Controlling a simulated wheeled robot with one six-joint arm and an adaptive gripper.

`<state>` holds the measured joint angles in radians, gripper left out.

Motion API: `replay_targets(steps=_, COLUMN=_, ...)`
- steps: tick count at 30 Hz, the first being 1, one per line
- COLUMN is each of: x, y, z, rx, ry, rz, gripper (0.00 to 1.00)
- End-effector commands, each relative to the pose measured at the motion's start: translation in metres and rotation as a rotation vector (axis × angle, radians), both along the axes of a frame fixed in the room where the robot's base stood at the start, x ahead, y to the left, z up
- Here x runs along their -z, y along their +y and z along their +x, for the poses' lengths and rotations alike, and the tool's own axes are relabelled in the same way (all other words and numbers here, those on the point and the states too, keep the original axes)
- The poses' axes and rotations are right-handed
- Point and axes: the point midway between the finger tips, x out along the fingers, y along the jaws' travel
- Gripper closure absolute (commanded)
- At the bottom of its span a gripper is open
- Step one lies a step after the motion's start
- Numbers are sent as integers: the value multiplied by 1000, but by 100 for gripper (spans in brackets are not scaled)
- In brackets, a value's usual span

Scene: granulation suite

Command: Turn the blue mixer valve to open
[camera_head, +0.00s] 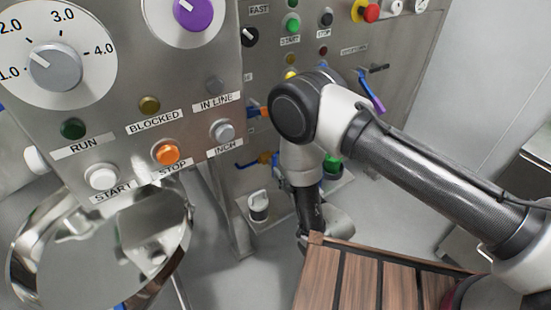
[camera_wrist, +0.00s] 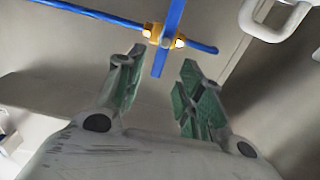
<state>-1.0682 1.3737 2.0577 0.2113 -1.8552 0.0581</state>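In the wrist view, a blue valve handle (camera_wrist: 174,14) crosses a brass valve body (camera_wrist: 162,36) on a thin blue pipe (camera_wrist: 95,14). The handle stands nearly upright in the picture, across the line of the pipe. My gripper (camera_wrist: 162,60) is open, with its green-padded fingers apart. The handle's lower end shows between the fingertips, but I cannot tell whether it is at their depth; no contact shows. In the head view, blue and brass fittings (camera_head: 245,165) show on the panel left of my arm. My arm hides part of that area, and the fingers are not clear there.
A steel control panel (camera_head: 225,75) with dials and buttons stands at the left. A purple lever (camera_head: 372,92) is on the panel behind my arm. A wooden slatted surface (camera_head: 365,280) lies below my arm. A light-coloured curved handle (camera_wrist: 270,18) is near the wrist view's upper right.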

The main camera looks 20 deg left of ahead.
Motion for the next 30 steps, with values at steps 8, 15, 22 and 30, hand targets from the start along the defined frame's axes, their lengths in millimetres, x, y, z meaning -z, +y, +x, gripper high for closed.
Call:
replay_targets(steps=8, x=-2, y=36, z=31, rx=1, ry=-1, rz=3, gripper=63)
replay_targets(steps=15, x=-1, y=51, z=45, rx=2, ry=1, rz=1, gripper=63)
replay_targets(steps=22, x=-2, y=52, z=46, rx=1, ry=1, rz=0, gripper=63)
replay_targets(steps=30, x=-2, y=52, z=46, rx=1, ry=1, rz=0, gripper=100)
